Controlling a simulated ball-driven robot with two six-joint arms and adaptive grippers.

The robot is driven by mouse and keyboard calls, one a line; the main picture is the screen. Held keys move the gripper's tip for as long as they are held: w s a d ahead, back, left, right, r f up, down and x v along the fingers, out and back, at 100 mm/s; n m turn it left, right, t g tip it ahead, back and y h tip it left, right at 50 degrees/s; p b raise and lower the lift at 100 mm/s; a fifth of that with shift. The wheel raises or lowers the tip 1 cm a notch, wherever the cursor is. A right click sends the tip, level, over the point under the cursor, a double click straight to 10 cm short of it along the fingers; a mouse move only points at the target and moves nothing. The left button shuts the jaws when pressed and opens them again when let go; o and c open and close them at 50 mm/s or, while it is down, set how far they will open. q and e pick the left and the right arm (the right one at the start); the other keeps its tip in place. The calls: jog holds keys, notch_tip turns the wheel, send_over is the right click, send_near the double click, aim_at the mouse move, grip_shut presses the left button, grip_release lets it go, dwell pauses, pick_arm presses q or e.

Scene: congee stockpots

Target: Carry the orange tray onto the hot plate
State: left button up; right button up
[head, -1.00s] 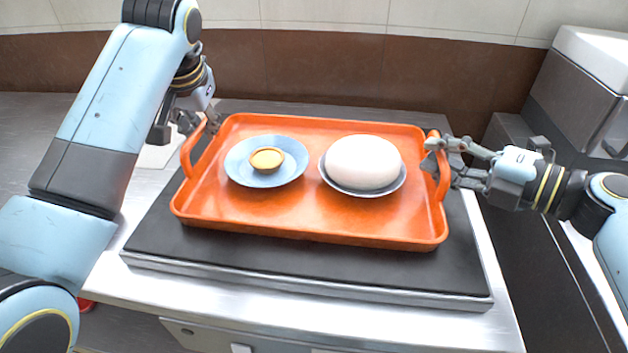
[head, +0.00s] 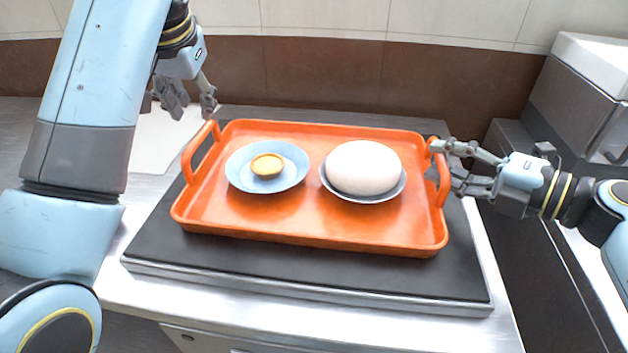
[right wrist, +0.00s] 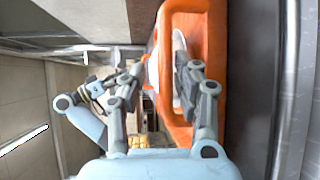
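The orange tray (head: 310,238) rests on the dark hot plate (head: 300,265), within its edges. It carries a pale blue saucer (head: 240,177) with a small yellow-filled cup (head: 267,166), and a bowl (head: 365,196) with a large white mound (head: 363,167). My left gripper (head: 190,98) is open and empty, above and apart from the tray's left handle (head: 190,160). My right gripper (head: 458,167) is at the right handle (head: 443,183). Its fingers are spread, one on each side of the handle bar, in the right wrist view (right wrist: 165,85). Whether either finger touches it is unclear.
A metal counter (head: 290,318) surrounds the hot plate. A brown wall band (head: 320,75) stands behind. A grey appliance with a white top (head: 590,90) stands at the back right. A pale sheet or board (head: 155,140) lies left of the plate.

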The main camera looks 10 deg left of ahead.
jog(key=v, duration=1.1)
jog(key=shift+d, duration=0.1)
